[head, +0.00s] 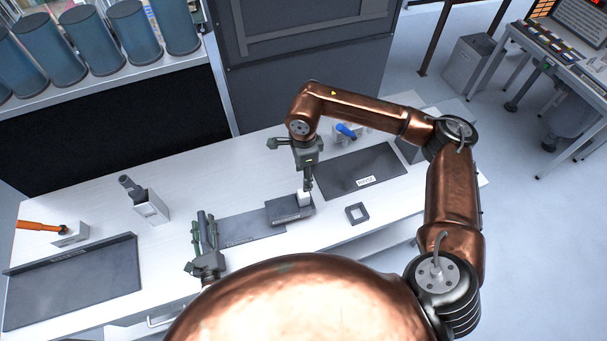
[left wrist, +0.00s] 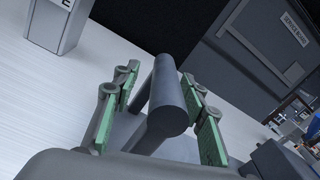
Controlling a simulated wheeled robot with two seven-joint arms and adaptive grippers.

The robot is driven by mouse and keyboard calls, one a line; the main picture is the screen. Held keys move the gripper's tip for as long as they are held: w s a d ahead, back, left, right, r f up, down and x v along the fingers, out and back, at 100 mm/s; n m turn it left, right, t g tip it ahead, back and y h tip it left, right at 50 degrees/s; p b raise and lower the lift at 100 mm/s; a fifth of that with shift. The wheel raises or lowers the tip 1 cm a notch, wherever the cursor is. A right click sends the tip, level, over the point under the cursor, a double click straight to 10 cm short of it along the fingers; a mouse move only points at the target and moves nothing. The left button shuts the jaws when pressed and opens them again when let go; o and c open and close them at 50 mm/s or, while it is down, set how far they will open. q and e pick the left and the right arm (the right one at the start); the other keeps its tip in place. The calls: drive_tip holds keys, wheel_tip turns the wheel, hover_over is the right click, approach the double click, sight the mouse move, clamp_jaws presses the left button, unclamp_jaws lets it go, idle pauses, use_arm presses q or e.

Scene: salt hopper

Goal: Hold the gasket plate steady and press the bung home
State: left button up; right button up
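A dark grey block (head: 285,211), probably the gasket plate, lies on the white bench in the middle of the head view. A small white piece (head: 304,198), probably the bung, stands up from its right part; its depth is unclear. My right gripper (head: 308,186) points down just over the white piece; whether they touch and how its fingers stand is unclear. My left gripper (head: 206,232) is left of the block. In the left wrist view its green-padded fingers (left wrist: 157,85) stand apart on either side of a grey cylinder (left wrist: 168,102), with a gap showing.
A flat grey mat (head: 250,228) lies beside the block. A dark labelled mat (head: 360,171) and a square frame (head: 357,213) are to the right. Holders carry a dark-handled tool (head: 131,187), an orange-handled tool (head: 38,226) and a blue-handled one (head: 346,131). A dark tray (head: 75,285) is far left.

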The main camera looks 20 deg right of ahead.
use_arm(q)
drive_tip(key=s, duration=1.2)
drive_tip(key=shift+a, duration=0.4)
